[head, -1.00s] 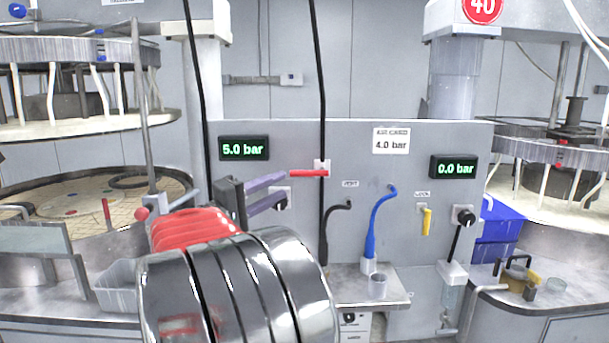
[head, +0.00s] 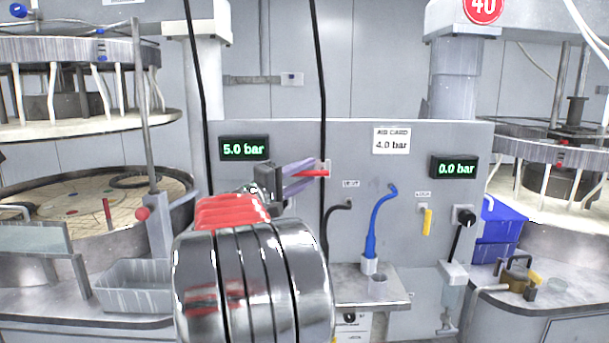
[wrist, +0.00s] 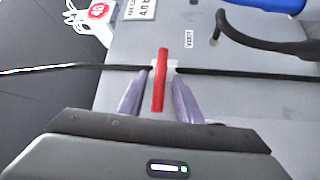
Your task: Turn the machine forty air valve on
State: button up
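The red lever (head: 314,173) lies horizontal on a small white valve body on the grey panel (head: 270,133), where a black line runs vertically. My gripper (head: 318,170) is at this lever. In the wrist view, my gripper's two purple fingers (wrist: 161,78) stand apart with the red lever (wrist: 160,85) between them; gaps show on both sides, so it is not gripped. The right display (head: 457,167) reads 0.0 bar and the left display (head: 244,148) reads 5.0 bar. A red sign marked 40 (head: 483,8) hangs at upper right.
A white card (head: 391,141) reads 4.0 bar. Right of the lever are a black hooked pipe (head: 329,222), a blue hose (head: 376,225), a yellow lever (head: 427,222) and a black knob (head: 464,215). A small shelf (head: 395,299) juts out below.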

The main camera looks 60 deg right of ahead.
jog(key=shift+c, duration=0.3)
grip_shut()
jog(key=shift+f, duration=0.1)
